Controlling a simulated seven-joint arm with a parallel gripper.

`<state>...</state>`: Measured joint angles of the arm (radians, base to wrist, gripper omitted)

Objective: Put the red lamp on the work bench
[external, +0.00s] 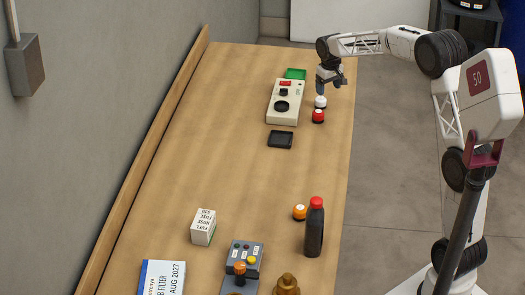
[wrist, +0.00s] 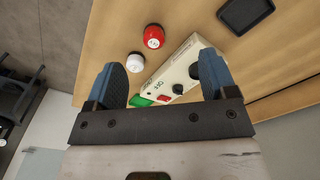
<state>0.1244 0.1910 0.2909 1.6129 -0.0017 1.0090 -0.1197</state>
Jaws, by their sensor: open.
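The red lamp (external: 318,116) is a small red dome on a dark base, standing on the wooden work bench (external: 225,150) near its right edge. It also shows in the wrist view (wrist: 154,37), beyond the fingertips. A white lamp (external: 320,102) of similar shape stands just behind it and also shows in the wrist view (wrist: 135,62). My gripper (external: 331,85) is above the bench's far right part, near the white lamp. In the wrist view its blue fingers (wrist: 162,78) are apart with nothing held between them.
A cream control box (external: 273,112) with dark knobs lies left of the lamps, with a green tray (external: 296,73) behind and a black tray (external: 280,139) in front. A dark bottle (external: 315,235), orange lamp (external: 299,212) and white carton (external: 203,228) stand nearer. The bench's middle is clear.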

